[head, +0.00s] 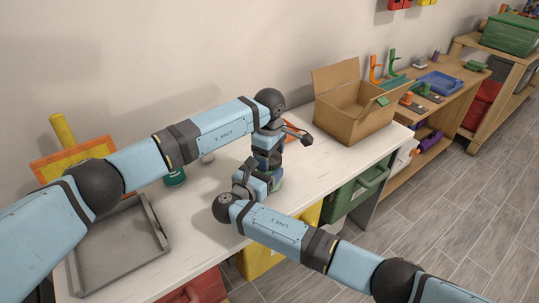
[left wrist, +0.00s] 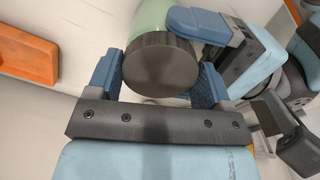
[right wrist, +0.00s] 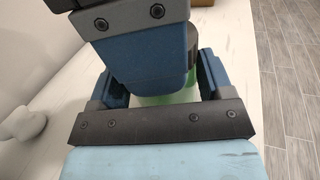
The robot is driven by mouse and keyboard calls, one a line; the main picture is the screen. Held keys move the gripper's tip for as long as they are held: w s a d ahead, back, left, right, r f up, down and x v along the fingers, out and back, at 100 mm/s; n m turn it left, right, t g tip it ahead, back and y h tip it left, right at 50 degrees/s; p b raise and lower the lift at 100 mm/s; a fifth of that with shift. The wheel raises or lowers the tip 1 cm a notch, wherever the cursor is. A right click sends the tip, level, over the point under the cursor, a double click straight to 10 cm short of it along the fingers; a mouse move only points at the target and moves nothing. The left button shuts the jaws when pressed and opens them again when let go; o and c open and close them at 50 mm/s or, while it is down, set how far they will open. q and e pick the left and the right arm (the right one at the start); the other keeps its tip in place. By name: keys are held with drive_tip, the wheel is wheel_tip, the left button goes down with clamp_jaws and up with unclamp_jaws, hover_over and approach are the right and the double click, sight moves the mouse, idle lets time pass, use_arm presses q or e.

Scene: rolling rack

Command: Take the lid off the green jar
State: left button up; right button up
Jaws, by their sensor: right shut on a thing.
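The green jar (left wrist: 150,17) has a dark ribbed lid (left wrist: 158,66), seen close up in the left wrist view. In the head view the jar is mostly hidden behind the grippers. My right gripper (right wrist: 158,88) is shut on the jar's green body, which shows between its fingers in the right wrist view (right wrist: 165,98). My left gripper (left wrist: 158,84) has a finger on each side of the lid. Whether both fingers press on the lid is not clear. In the head view my left gripper (head: 266,160) is just above my right gripper (head: 262,180).
A grey tray (head: 153,222) lies on the white worktop (head: 205,215) at the left. Another green container (head: 174,178) stands behind my left arm. An open cardboard box (head: 369,126) stands at the right end. A green bin (head: 352,192) and yellow bin (head: 258,261) sit below.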

use_arm(q)
drive_tip(key=c, duration=0.3)
drive_tip(key=shift+o, duration=0.4)
drive_tip(key=shift+n, duration=1.5)
drive_tip(key=o, duration=1)
drive_tip(key=shift+r, duration=2.3)
use_arm(e)
drive_tip(key=o, duration=1.7)
drive_tip(key=shift+o, duration=0.2)
